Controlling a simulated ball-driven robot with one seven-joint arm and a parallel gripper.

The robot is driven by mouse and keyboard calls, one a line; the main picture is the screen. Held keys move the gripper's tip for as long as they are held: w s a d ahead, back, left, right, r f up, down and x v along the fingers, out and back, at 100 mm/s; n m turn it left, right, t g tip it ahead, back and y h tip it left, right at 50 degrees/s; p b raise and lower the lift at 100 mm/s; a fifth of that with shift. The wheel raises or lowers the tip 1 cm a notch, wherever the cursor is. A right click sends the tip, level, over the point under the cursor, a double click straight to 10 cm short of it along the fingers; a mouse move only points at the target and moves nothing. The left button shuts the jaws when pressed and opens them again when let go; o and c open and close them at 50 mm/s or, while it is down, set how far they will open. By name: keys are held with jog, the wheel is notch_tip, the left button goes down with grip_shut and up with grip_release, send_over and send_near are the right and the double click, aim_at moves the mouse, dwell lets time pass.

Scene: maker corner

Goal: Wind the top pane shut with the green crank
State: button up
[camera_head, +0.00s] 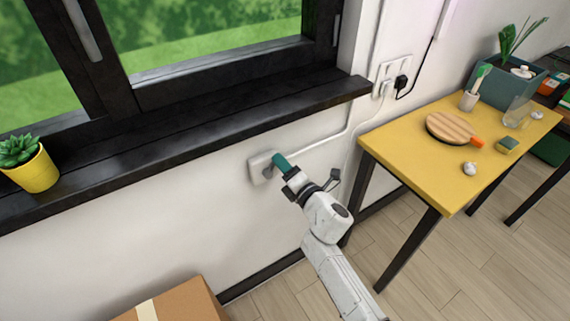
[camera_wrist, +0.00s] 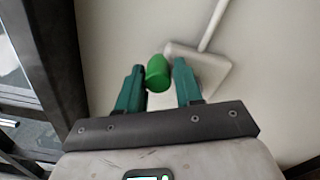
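The crank's bright green knob (camera_wrist: 158,73) is between the two teal fingers of my gripper (camera_wrist: 159,78) in the wrist view. The fingers lie close along both sides of it and appear shut on it. In the head view my gripper (camera_head: 281,164) is at the white wall box (camera_head: 259,168) below the sill, and its finger hides the knob. A grey piece shows beside the finger there. The box also shows behind the right finger in the wrist view (camera_wrist: 212,72). The dark-framed window (camera_head: 120,98) fills the upper left; I cannot see its top pane.
A dark sill (camera_head: 180,140) juts out above my gripper, with a yellow potted plant (camera_head: 33,170) on it. A yellow table (camera_head: 400,140) with small items stands to the right. A cardboard box (camera_head: 185,302) is on the floor. A white conduit (camera_head: 325,141) runs from the wall box.

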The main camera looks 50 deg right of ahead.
jog(key=shift+o, duration=1.4)
jog(key=shift+d+r, duration=0.15)
jog(key=shift+d, duration=0.05)
jog(key=shift+s, duration=0.1)
jog(key=b+v, duration=0.1)
jog(key=v, duration=0.9)
jog(key=shift+s+a, duration=0.2)
jog(key=shift+s, duration=0.1)
